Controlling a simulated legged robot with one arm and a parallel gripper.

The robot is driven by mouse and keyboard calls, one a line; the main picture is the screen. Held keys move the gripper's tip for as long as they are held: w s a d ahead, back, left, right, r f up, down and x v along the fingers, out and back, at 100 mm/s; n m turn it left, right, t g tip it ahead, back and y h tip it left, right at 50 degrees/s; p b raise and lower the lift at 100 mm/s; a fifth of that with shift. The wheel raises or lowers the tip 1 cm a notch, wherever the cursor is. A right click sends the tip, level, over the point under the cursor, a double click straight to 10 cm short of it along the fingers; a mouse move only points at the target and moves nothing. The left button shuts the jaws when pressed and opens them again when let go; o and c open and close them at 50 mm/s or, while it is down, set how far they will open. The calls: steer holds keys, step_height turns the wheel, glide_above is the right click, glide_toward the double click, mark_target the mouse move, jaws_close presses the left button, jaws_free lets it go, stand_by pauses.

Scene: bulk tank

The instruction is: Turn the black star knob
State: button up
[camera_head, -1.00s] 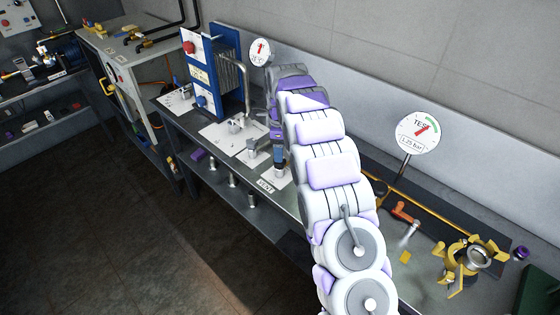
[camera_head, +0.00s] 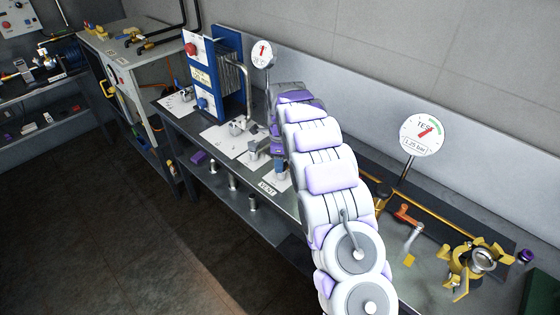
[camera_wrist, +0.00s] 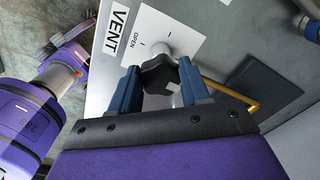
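The black star knob (camera_wrist: 158,74) sits on a pale metal stem in the wrist view, over a white plate (camera_wrist: 150,32) marked VENT and OPEN. My gripper (camera_wrist: 160,68) has its two blue fingers apart, one on each side of the knob. The fingertips are level with the knob and very close to it; I cannot tell whether they touch. In the head view my arm covers the knob and most of the gripper. The VENT label (camera_head: 267,188) shows at the bench's front edge.
A blue plate unit (camera_head: 218,78) with a bent metal pipe stands left of my arm. A round TEST gauge (camera_head: 422,134), an orange-red lever (camera_head: 408,215) and a yellow clamp fitting (camera_head: 477,262) are on the right. A yellow rod (camera_wrist: 228,94) passes near the right finger.

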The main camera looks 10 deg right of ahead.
steer(key=shift+d, duration=0.1)
steer(key=c, duration=0.5)
steer(key=shift+c, duration=0.2)
